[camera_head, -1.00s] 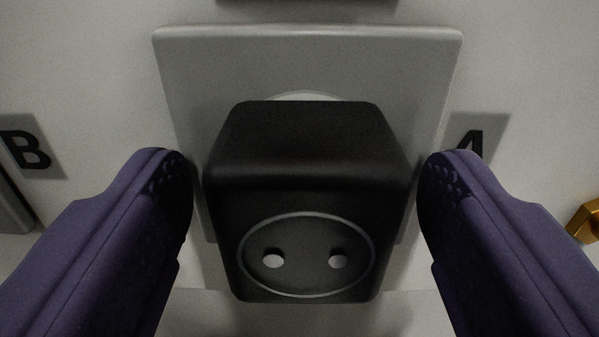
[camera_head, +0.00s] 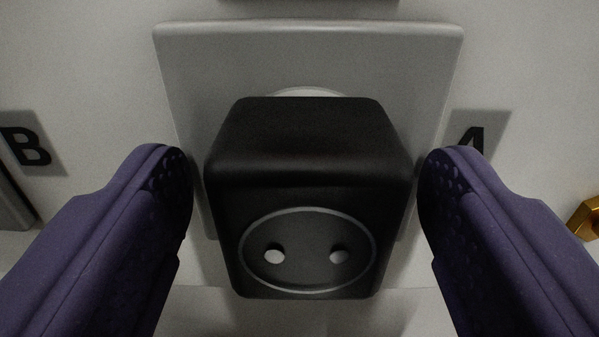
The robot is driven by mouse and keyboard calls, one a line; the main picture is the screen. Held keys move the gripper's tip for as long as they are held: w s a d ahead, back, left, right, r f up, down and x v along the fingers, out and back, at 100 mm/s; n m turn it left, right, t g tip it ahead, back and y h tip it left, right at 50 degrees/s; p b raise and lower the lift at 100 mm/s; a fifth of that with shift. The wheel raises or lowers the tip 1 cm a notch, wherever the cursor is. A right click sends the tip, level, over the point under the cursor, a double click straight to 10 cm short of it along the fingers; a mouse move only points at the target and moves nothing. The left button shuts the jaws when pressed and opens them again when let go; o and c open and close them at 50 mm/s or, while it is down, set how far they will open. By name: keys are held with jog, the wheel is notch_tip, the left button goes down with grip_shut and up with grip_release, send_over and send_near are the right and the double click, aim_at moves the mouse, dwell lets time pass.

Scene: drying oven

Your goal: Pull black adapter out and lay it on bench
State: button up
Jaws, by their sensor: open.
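The black adapter (camera_head: 310,155) sits against a light grey wall socket plate (camera_head: 310,55) in the middle of the head camera view. Its front face carries a round socket with two holes. My gripper (camera_head: 304,190) is open, with one purple finger on each side of the adapter. A narrow gap shows between each fingertip and the adapter's sides. The adapter's back, where it meets the socket, is mostly hidden by its own body. A pale curved edge of the socket shows just above it.
A label "B" (camera_head: 25,146) is on the wall at left and a partly covered label (camera_head: 474,140) at right. A brass-coloured part (camera_head: 585,219) is at the right edge. A grey object (camera_head: 12,203) is at the left edge. A dark object (camera_head: 307,2) is at the top.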

aim_at(307, 254)
dwell(0.4)
grip_shut()
jog(key=shift+s+b, duration=0.6)
jog(key=shift+s, duration=2.4)
